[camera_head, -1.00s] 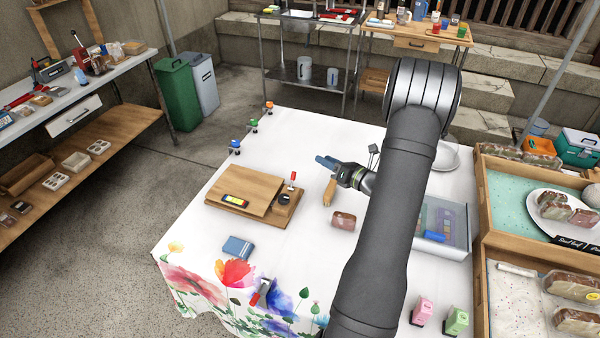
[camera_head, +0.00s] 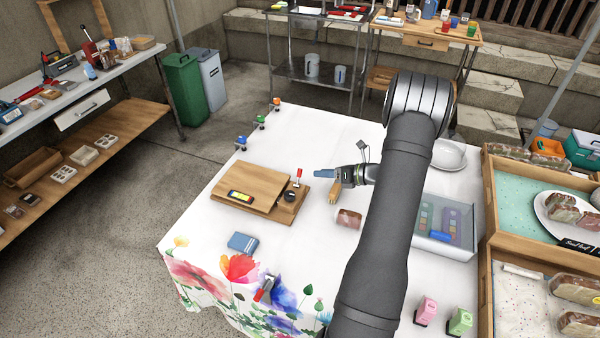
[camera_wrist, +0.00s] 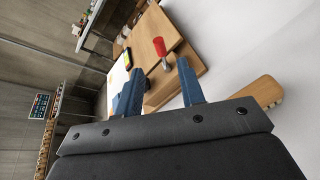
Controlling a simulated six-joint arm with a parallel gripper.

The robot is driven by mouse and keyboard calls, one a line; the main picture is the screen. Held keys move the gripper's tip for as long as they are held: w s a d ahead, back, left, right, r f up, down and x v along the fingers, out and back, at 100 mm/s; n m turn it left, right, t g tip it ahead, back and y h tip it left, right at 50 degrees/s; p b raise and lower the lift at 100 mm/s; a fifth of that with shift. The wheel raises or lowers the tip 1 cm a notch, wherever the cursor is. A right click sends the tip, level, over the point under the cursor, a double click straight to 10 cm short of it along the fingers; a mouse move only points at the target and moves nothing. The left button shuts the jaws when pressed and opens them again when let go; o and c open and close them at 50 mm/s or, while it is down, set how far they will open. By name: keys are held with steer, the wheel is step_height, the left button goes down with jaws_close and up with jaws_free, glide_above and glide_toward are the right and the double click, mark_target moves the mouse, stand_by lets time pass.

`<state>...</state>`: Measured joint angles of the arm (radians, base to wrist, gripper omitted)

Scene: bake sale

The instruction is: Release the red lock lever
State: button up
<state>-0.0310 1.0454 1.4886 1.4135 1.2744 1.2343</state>
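A small red lever (camera_head: 298,173) stands upright at the right end of a wooden press-like board (camera_head: 252,187) on the white-covered table. A dark round knob (camera_head: 290,195) sits beside its base. My gripper (camera_head: 317,174), with blue fingers, is just right of the lever, pointing left toward it. In the wrist view the gripper (camera_wrist: 160,68) is open, and the red lever (camera_wrist: 160,50) shows beyond the gap between the fingertips, with no visible contact. The wooden board (camera_wrist: 150,28) lies behind it. The lever's lower part shows only partly.
A blue box (camera_head: 242,243) and a red-handled clamp (camera_head: 264,289) are toward the front edge. A clear tray (camera_head: 447,245) is right of my arm.

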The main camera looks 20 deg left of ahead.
mark_target(300, 172)
steer(key=x, duration=0.9)
steer(key=shift+a, duration=0.2)
jaws_close()
